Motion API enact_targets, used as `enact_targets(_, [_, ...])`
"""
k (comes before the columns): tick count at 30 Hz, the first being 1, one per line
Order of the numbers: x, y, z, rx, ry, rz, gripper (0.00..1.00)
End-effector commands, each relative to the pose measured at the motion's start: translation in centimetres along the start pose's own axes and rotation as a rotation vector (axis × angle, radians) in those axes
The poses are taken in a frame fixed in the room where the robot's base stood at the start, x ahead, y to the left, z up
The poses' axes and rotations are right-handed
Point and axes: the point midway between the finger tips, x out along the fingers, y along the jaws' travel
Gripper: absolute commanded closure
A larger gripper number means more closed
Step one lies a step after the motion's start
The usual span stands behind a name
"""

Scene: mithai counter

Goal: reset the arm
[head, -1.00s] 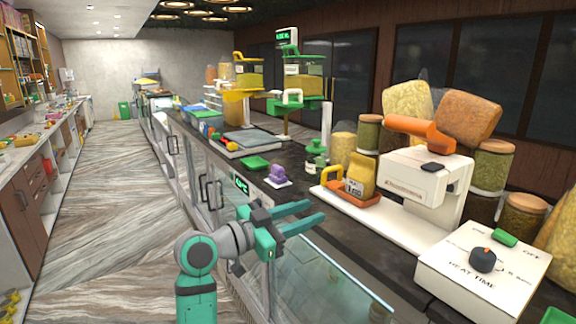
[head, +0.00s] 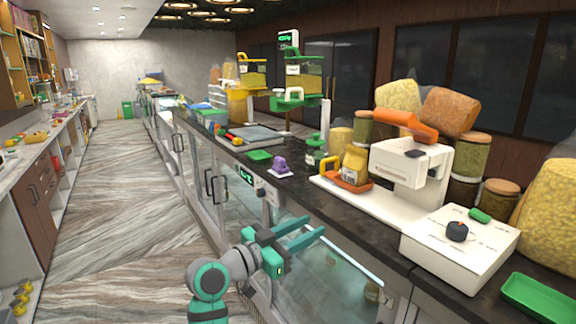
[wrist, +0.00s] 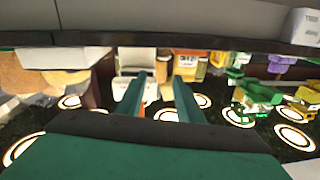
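My gripper (head: 304,232) is in the lower middle of the head view, in front of the glass counter's front side and below its dark top. Its two green fingers are apart with nothing seen between them, and they point right toward the counter. In the wrist view my gripper (wrist: 160,95) also shows two separate fingers with an empty gap. The wrist picture appears upside down, with the counter edge along its top and ceiling lights below.
The dark countertop (head: 360,223) holds a white sealing machine (head: 412,160), a white control box (head: 440,258), a green tray (head: 545,298), a purple item (head: 279,164) and several jars. A wood-patterned aisle floor (head: 120,210) lies open at left.

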Motion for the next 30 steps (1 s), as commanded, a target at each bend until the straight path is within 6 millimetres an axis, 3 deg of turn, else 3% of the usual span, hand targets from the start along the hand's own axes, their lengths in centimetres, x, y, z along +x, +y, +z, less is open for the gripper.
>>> enact_targets(8, [0.0, 0.4, 6.2, -0.115, 0.015, -0.108, 0.67])
enact_targets(16, [-1.6, 2.3, 16.1, -0.272, 0.02, -0.294, 0.67])
enact_targets(23, [-4.1, 5.8, 23.9, -0.375, 0.005, -0.448, 0.67])
enact_targets(30, [-8.3, 10.6, 30.7, -0.441, -0.029, -0.603, 0.67])
